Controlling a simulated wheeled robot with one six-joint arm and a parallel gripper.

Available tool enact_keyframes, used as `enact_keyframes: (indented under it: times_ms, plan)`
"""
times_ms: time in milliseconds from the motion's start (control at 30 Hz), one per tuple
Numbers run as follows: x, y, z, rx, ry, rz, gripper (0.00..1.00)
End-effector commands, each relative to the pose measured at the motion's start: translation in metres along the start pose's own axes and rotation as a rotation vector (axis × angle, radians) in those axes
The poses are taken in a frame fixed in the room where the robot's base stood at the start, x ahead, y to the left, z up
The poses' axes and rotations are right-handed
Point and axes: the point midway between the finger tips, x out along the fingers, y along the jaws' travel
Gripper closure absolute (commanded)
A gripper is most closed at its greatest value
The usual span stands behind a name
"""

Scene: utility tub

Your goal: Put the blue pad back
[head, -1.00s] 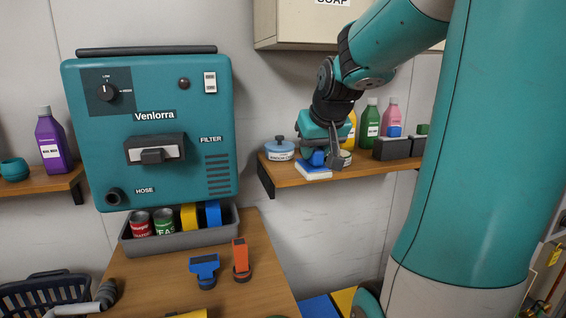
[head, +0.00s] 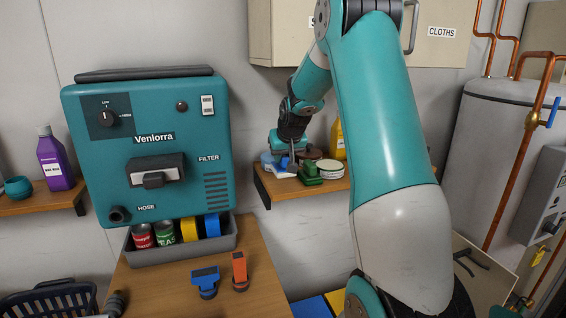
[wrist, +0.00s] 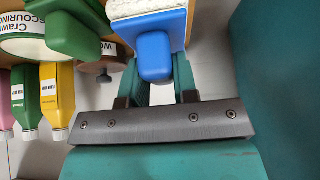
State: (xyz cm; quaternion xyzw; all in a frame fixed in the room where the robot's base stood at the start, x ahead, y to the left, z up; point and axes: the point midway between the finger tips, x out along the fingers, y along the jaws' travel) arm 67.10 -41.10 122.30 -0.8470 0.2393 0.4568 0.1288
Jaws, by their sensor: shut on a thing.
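The blue pad (wrist: 154,56) has a blue handle block and a white scrubbing face. My gripper (wrist: 156,82) is shut on the block, one finger on each side. In the head view the pad (head: 284,173) is low at the left end of the wooden wall shelf (head: 272,190), below my gripper (head: 287,160). I cannot tell whether its white face touches the shelf. A green pad (head: 312,172) of similar shape sits just to the right; it also shows in the wrist view (wrist: 72,38).
A white scouring tin (head: 330,168), a brown-lidded tin (head: 308,153) and a yellow bottle (head: 338,140) stand close by on the shelf. A cupboard (head: 290,35) hangs above. The counter (head: 255,265) below holds a blue and an orange tool.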

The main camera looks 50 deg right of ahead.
Motion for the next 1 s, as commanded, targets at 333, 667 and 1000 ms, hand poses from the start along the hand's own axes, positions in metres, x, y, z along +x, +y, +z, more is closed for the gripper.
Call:
enact_keyframes:
  times_ms: [333,667,1000]
  plan:
    - [0.032,0.000,0.017,-0.001,-0.001,0.000,1.00]
    - [0.037,0.000,0.020,-0.001,0.001,0.000,1.00]
    - [0.037,0.000,0.020,0.000,0.000,0.000,0.47]
